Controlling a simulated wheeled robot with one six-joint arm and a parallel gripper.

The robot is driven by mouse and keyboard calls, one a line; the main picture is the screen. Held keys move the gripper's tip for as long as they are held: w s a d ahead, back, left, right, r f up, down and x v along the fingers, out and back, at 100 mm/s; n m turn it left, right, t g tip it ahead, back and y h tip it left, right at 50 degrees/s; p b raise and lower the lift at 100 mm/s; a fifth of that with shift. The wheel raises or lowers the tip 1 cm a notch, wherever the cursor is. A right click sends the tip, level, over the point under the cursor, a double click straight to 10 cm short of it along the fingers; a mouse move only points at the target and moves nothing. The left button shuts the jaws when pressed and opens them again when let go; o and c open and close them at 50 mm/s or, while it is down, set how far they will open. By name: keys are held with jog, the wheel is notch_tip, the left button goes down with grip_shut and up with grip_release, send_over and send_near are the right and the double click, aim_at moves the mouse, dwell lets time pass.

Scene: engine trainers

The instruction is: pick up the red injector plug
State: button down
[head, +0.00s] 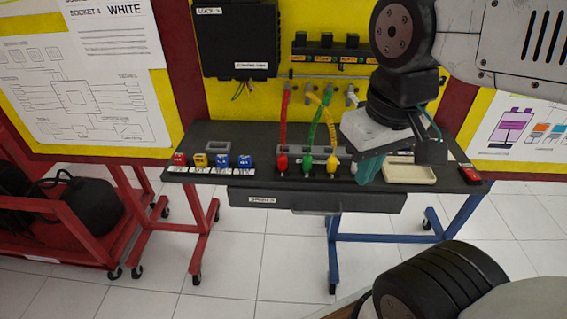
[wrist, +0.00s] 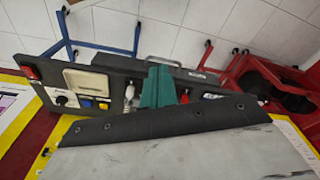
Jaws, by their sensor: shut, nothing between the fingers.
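The red injector plug (head: 282,163) stands upright on the dark bench, at the left end of a row of plugs, with a red cable (head: 284,112) rising from it to the yellow board. A red piece just beside my fingers in the wrist view (wrist: 185,97) looks like this plug, mostly hidden. The green plug (head: 307,163) and yellow plug (head: 332,164) stand to its right. My gripper (head: 368,170), with teal fingers, is right of the yellow plug in the head view, apart from the red plug. Its fingers (wrist: 157,84) are together and empty.
Several labelled cubes, including a red one (head: 179,159), line the bench's left side. A cream tray (head: 409,174) and a red device (head: 468,174) are on the right. A black box (head: 236,42) hangs on the board. A drawer (head: 315,199) is below the bench top (head: 225,135).

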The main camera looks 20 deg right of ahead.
jog(key=c, duration=1.5)
grip_release()
jog(key=shift+f, duration=0.1)
jog(key=o, duration=0.4)
jog(key=shift+w+f+g, duration=0.25)
jog(key=shift+f+g, duration=0.05)
jog(key=shift+c, duration=0.2)
jog(key=g, duration=0.1)
send_over(283, 155)
jog(key=f, duration=0.6)
jog(key=shift+d+f, duration=0.25)
jog(key=shift+w+f, duration=0.1)
jog(key=shift+w, duration=0.1)
jog(key=f, duration=0.7)
jog(key=shift+s+a+f, duration=0.15)
jog(key=shift+a, duration=0.1)
